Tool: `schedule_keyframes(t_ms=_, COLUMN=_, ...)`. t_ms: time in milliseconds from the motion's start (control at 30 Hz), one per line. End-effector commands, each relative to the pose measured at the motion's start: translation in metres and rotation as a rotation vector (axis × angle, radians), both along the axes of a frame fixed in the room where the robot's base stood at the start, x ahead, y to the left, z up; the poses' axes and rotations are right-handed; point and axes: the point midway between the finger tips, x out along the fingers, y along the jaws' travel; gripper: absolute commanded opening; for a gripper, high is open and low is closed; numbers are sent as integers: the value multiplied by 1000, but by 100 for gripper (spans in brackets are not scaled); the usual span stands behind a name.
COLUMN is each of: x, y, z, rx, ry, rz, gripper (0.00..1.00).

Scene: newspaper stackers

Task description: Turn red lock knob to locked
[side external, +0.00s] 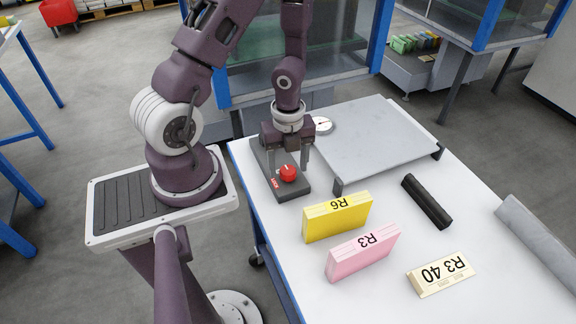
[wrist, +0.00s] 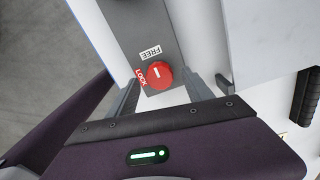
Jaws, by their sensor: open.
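The red lock knob (side external: 288,173) sits on a dark grey base plate (side external: 262,160) at the table's left edge. In the wrist view the knob (wrist: 160,77) has a short white mark on top that appears to point toward the FREE label (wrist: 150,53). A red LOCK label (wrist: 141,77) lies to the knob's left. My gripper (side external: 289,166) points down over the plate, its fingers apart. In the wrist view my gripper (wrist: 162,84) has one finger on each side of the knob, and gaps show between them and it. Contact is not visible.
A grey raised platform (side external: 375,140) stands right of the plate, with a small round dial (side external: 323,126) at its corner. A yellow R6 block (side external: 338,217), pink R3 block (side external: 362,252), cream R3 40 block (side external: 441,275) and black bar (side external: 427,201) lie in front.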

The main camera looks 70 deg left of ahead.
Motion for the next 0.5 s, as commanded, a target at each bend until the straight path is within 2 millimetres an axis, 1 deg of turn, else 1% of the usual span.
schedule_keyframes(t_ms=133, x=0, y=0, z=-9, rx=4, ry=-1, rz=-2, gripper=59)
schedule_keyframes(t_ms=433, x=0, y=1, z=-10, rx=6, ry=-2, rz=1, gripper=59)
schedule_keyframes(t_ms=500, x=0, y=1, z=-10, rx=6, ry=-2, rz=1, gripper=46)
